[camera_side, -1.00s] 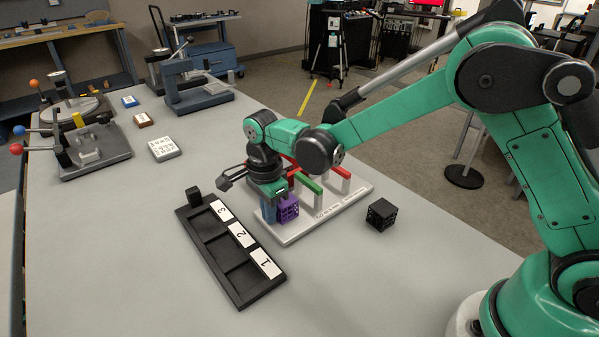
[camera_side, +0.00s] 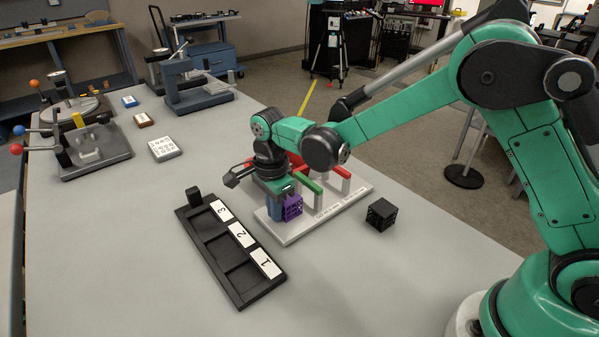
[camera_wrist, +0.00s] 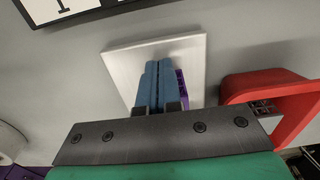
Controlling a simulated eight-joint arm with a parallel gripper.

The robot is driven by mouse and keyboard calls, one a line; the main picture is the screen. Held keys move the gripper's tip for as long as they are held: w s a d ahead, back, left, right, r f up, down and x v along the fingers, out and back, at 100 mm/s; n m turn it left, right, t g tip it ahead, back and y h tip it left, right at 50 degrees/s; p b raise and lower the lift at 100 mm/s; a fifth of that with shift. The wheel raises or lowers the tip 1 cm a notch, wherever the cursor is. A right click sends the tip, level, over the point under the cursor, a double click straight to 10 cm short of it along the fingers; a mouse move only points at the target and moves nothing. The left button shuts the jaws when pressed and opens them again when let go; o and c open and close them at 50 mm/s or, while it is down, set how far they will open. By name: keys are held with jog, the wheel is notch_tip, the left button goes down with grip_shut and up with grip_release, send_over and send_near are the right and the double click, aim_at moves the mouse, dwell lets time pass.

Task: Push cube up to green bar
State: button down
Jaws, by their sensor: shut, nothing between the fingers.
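The purple lattice cube (camera_side: 293,207) stands on a white base plate (camera_side: 297,235) in the side view. The green bar (camera_side: 312,185) lies raised on a pale post, just behind and right of the cube; my gripper hides its far end. I cannot tell whether cube and bar touch. My gripper (camera_side: 275,211) points down with its blue fingers shut and empty, close against the cube's left side. In the wrist view the shut fingers (camera_wrist: 157,72) cover most of the cube; only a purple edge (camera_wrist: 182,88) shows to their right.
A red bar (camera_side: 333,172) stands on the plate beyond the green bar. A black lattice cube (camera_side: 381,214) sits right of the plate. A black numbered tray (camera_side: 238,294) lies to the left. Open table lies in front.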

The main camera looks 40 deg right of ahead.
jog(key=shift+d, duration=1.8)
dwell(1.4)
jog(key=shift+a, duration=0.15)
jog(key=shift+a, duration=0.45)
jog(key=shift+r, duration=3.5)
notch_tip(320, 180, up, 6)
jog(key=shift+f, duration=0.15)
